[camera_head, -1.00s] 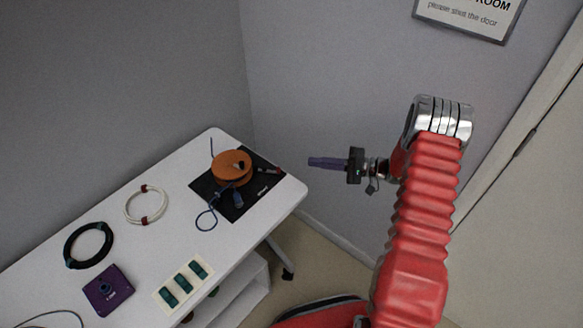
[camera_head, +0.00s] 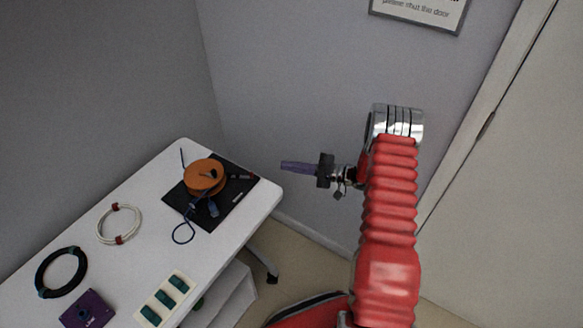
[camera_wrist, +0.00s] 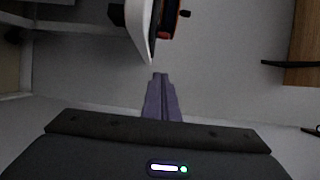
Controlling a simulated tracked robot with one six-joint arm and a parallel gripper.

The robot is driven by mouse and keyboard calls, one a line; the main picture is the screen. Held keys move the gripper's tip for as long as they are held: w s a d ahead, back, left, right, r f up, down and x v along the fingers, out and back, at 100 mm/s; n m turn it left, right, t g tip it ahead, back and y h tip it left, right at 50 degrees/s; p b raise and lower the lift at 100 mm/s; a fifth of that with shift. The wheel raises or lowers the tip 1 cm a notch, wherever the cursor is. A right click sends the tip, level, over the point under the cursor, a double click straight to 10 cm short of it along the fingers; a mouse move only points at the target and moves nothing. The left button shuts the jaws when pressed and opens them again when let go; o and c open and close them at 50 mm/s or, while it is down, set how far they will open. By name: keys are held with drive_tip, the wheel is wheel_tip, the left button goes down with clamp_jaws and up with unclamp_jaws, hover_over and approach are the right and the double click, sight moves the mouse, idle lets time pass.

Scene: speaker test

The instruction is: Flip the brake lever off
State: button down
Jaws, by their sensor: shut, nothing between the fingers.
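An orange reel (camera_head: 204,177) sits on a black mat (camera_head: 216,217) at the table's far right corner. A dark piece shows on its top, and a blue cable with a plug lies beside it. A thin dark piece with a red tip (camera_head: 243,177) lies on the mat right of the reel. I cannot tell which part is the brake lever. My gripper (camera_head: 283,167), with purple fingers, is shut and empty, out beyond the table's right corner and apart from the reel. In the wrist view, the fingertips (camera_wrist: 160,76) sit below part of the orange reel (camera_wrist: 168,19).
The white table (camera_head: 240,225) also holds a white cable coil (camera_head: 103,237), a black coil (camera_head: 42,268), a purple box (camera_head: 87,312) and a panel with green switches (camera_head: 166,298). A wall with a sign (camera_head: 425,10) stands behind, and a door (camera_head: 500,180) is at the right.

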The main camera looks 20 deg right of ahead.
drive_tip(key=w+a, duration=0.1)
drive_tip(key=a, duration=0.8)
drive_tip(key=shift+w+a, duration=0.1)
idle(0.4)
